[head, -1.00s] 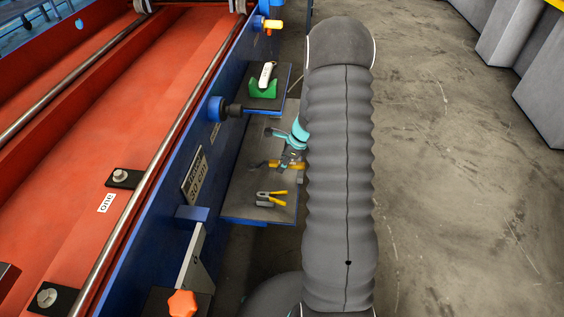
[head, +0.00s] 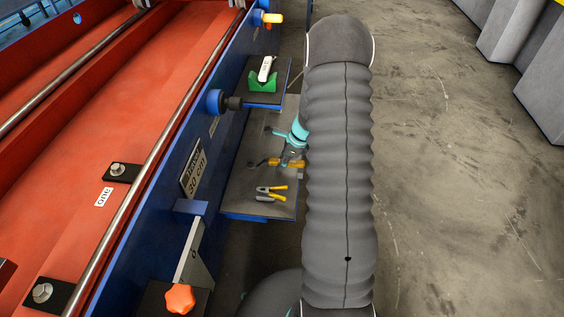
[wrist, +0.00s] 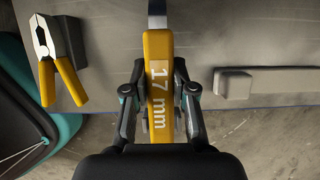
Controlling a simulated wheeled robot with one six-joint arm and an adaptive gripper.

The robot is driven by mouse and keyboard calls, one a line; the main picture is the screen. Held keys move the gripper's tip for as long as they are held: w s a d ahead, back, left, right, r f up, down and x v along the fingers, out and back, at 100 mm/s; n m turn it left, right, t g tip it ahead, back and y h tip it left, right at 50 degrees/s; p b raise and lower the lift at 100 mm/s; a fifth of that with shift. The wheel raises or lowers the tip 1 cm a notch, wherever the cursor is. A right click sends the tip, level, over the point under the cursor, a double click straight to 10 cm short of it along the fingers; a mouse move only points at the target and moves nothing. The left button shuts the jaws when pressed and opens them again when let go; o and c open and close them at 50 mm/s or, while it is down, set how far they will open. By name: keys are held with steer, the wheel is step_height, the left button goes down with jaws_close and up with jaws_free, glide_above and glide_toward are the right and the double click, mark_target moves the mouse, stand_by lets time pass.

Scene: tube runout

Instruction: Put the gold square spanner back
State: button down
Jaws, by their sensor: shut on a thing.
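The gold spanner shows in the wrist view as a yellow handle marked 17 mm (wrist: 158,75) with a grey metal shank running out of the top of the picture. My gripper (wrist: 159,100) is shut on this handle, a finger on each side. In the head view my gripper (head: 291,156) is over the grey tool shelf (head: 235,200), with the yellow handle (head: 298,163) partly hidden by it. The spanner's head is out of the wrist view. I cannot tell whether the spanner touches the shelf.
Yellow-handled pliers (wrist: 57,60) lie left of the spanner, by a dark block (wrist: 76,42). A grey block (wrist: 234,85) with a bar is on the right. A green holder with a white item (head: 264,78) stands on a farther shelf. Blue machine wall (head: 170,165) borders the shelf's left; open floor lies right.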

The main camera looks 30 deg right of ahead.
steer(key=shift+f+b, duration=0.55)
steer(key=shift+f, duration=0.3)
steer(key=shift+c, duration=1.9)
jaws_free()
steer(key=shift+r, duration=0.2)
steer(key=shift+p+v, duration=2.35)
steer(key=shift+v, duration=0.55)
steer(key=shift+d, duration=0.1)
